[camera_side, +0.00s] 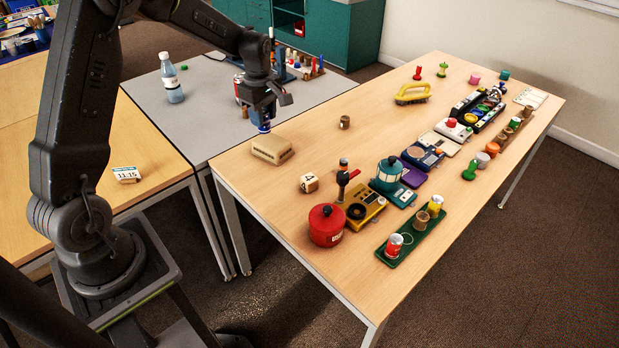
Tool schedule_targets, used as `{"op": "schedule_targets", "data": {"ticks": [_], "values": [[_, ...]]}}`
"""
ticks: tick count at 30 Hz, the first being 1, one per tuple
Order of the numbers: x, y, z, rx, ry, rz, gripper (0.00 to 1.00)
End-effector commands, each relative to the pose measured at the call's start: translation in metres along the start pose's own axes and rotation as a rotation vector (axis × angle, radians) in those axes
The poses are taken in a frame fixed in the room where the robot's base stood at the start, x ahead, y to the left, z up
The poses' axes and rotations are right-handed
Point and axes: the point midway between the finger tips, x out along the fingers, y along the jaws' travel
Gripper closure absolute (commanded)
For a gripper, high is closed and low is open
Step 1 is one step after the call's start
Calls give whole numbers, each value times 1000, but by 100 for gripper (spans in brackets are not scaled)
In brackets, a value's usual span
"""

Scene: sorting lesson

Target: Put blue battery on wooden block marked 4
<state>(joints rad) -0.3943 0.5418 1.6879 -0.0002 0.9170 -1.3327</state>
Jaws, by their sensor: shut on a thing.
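My gripper (262,108) hangs over the left edge of the long wooden table (262,202), pointing down. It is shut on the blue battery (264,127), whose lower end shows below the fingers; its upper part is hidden. The battery is above and slightly behind a tan slotted box (272,150); I cannot tell whether there is a gap between them. The wooden block marked 4 (309,183) is a small pale cube on the table, to the right of and nearer than the tan box. Nothing stands on its top.
A red pot (326,225), a dark hammer-like object (345,178) and a yellow device (362,207) stand close to the block's right. A row of gadgets runs to the far right. A small brown cup (345,122) stands behind. The table around the tan box is mostly clear.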

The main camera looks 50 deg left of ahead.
Motion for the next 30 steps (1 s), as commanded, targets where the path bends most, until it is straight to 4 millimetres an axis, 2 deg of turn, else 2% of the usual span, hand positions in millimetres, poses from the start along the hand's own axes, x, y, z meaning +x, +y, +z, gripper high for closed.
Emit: {"op": "schedule_targets", "data": {"ticks": [3,8,11,21,25,30], "values": [[18,0,0,-1,0,-1,92],[33,3,5,1,1,2,92],[43,9,19,3,0,0,92],[87,41,84,4,1,1,92],[96,50,99,1,1,3,92],[102,53,106,-1,1,3,92]]}}
